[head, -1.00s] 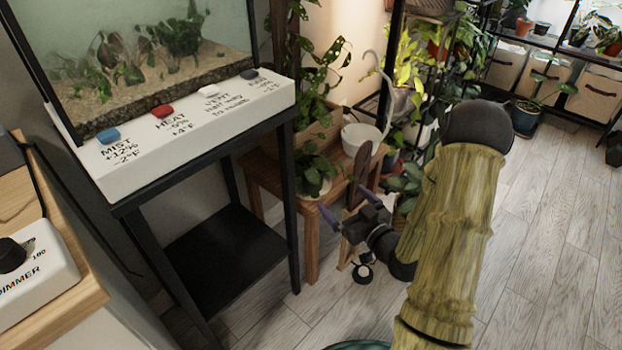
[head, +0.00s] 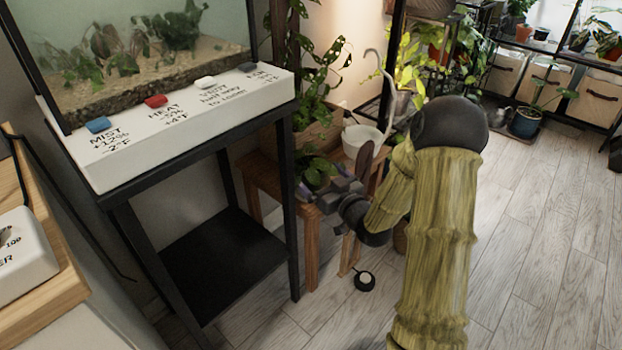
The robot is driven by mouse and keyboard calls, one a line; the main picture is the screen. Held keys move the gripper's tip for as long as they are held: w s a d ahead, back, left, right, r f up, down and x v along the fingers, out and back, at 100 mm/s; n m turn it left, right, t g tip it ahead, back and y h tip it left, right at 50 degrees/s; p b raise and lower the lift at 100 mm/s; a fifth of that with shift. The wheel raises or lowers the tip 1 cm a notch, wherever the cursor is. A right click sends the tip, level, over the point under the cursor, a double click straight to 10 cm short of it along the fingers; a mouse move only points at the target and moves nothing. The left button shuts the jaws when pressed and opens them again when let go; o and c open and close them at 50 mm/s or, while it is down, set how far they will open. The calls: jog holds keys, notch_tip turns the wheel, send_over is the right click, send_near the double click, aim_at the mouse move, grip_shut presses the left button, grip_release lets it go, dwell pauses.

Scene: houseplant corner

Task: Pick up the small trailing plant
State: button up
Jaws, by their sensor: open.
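A small leafy plant (head: 318,170), which looks like the small trailing plant, stands near the front of a low wooden stand (head: 266,185) in the head view. In the current view its pot is mostly hidden behind my gripper. My gripper (head: 320,186) is open and close in front of the plant, with its fingers pointing toward it. I cannot tell whether the fingers touch the leaves or pot. Nothing is seen held between them.
A black metal stand (head: 285,180) with a glass tank (head: 150,45) rises close on the left. A white watering can (head: 362,140) and a wooden planter (head: 310,132) are behind the plant. A small round dark object (head: 365,281) lies on the floor.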

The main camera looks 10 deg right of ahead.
aim_at(303, 160)
jog(key=b+x, duration=0.2)
jog(key=x, duration=0.1)
jog(key=b+x, duration=0.1)
jog(key=shift+w+a+f, duration=0.1)
jog(key=shift+w+f, duration=0.2)
jog(key=shift+w+a+r, duration=0.1)
jog(key=shift+w+a, duration=0.1)
jog(key=shift+w, duration=0.2)
jog(key=shift+s+d, duration=0.1)
jog(key=shift+d, duration=0.2)
jog(key=shift+a, duration=0.35)
jog(key=shift+d, duration=0.15)
jog(key=c, duration=1)
notch_tip(303, 160, up, 10)
jog(key=p, duration=0.6)
jog(key=shift+r, duration=0.1)
